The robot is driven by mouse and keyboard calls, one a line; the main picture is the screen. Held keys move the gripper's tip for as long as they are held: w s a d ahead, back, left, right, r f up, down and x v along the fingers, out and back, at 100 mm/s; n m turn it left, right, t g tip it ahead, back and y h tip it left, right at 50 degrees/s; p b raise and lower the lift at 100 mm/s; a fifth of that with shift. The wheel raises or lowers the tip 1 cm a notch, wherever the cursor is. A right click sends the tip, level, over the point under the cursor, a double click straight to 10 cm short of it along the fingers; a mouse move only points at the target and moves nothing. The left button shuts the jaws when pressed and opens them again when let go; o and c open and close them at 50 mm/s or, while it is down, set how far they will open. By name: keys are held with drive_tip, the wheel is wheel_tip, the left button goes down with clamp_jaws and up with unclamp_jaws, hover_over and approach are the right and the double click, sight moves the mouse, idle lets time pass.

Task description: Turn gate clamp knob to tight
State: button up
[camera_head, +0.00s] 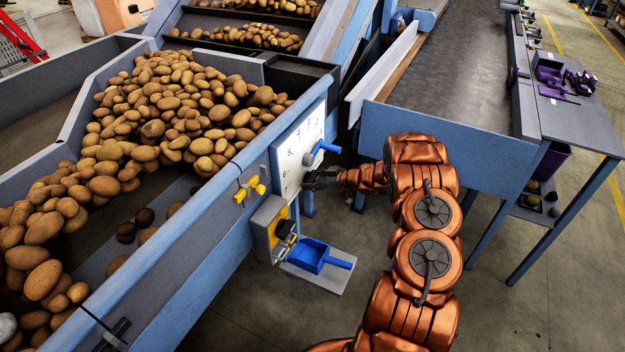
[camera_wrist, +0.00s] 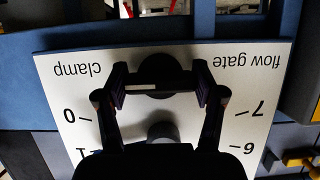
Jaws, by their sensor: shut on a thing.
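The white dial panel (camera_head: 290,178) with black numbers is on the side of the potato hopper. In the wrist view the panel (camera_wrist: 75,95) appears upside down, with the words "clamp" and "flow gate" and numbers. The black clamp knob (camera_wrist: 160,70) with a white line sits between my fingertips. My gripper (camera_wrist: 161,84) is shut on it, one finger on each side. The white line lies level across the picture. In the head view my gripper (camera_head: 318,180) reaches the panel's lower right; the knob is hidden there. A blue-handled lever (camera_head: 325,148) sticks out just above my gripper.
A yellow knob (camera_head: 250,188) is on the hopper's side rail. A yellow and grey box (camera_head: 268,230) with a black knob hangs below the panel. A blue scoop (camera_head: 312,256) lies on a low plate. A conveyor belt (camera_head: 450,70) stands right of the panel.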

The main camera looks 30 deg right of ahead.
drive_tip(key=o, duration=1.1)
drive_tip(key=shift+o, duration=0.2)
drive_tip(key=v, duration=1.2)
